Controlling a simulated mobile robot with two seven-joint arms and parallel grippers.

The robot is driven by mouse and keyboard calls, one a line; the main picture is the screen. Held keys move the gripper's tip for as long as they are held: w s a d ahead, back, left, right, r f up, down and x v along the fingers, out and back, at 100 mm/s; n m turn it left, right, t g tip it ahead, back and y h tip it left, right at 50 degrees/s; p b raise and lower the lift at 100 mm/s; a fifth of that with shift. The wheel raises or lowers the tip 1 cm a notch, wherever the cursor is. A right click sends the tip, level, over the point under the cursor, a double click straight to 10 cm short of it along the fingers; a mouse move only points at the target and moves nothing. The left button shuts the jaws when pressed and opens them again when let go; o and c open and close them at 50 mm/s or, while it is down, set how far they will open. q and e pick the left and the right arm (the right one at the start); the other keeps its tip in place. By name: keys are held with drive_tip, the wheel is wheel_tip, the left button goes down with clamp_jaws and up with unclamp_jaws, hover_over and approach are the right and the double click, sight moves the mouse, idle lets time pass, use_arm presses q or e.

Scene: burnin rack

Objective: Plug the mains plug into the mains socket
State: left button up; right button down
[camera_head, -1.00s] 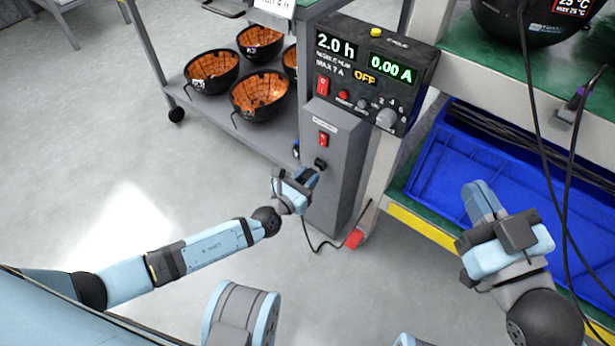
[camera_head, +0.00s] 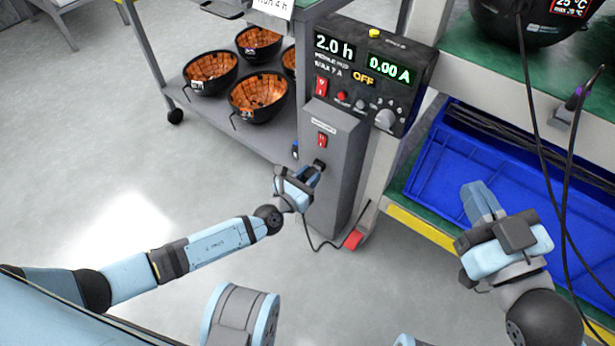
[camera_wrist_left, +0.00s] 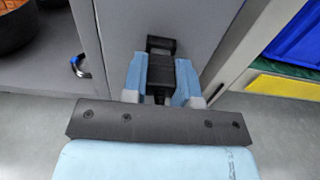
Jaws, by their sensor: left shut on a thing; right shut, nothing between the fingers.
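My left gripper (camera_head: 313,176) is shut on the black mains plug (camera_wrist_left: 159,76), which sits between the blue fingers in the left wrist view. The plug points at the black mains socket (camera_head: 319,164) on the front of the grey column (camera_head: 340,188), below a red switch. The socket also shows just beyond the plug in the left wrist view (camera_wrist_left: 161,44). Plug and socket look very close or touching; I cannot tell how far the plug is in. My right gripper (camera_head: 478,192) is shut and empty, in front of the blue tray.
A control box (camera_head: 370,75) above the column reads 2.0 h, 0.00 A and OFF. A blue tray (camera_head: 445,165) with black cables lies on the right shelf. Black bowls (camera_head: 258,95) stand on the cart's lower shelf. A red block (camera_head: 354,239) and a thin cord are near the column's foot.

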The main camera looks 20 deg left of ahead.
use_arm(q)
drive_tip(key=o, duration=1.1)
drive_tip(key=shift+c, duration=0.2)
drive_tip(key=p+v, duration=0.3)
drive_tip(key=v, duration=1)
drive_tip(key=shift+s, duration=0.4)
use_arm(e)
drive_tip(key=shift+s+a+f+m+g, duration=0.2)
drive_tip(key=shift+s+a+m+g, duration=0.15)
drive_tip(key=shift+m, duration=0.25)
drive_tip(key=shift+s+a+f+m+g, duration=0.15)
drive_tip(key=shift+s+m+g, duration=0.1)
drive_tip(key=shift+s+m, duration=0.25)
use_arm(q)
drive_tip(key=shift+a, duration=0.1)
use_arm(e)
drive_tip(key=shift+w, duration=0.1)
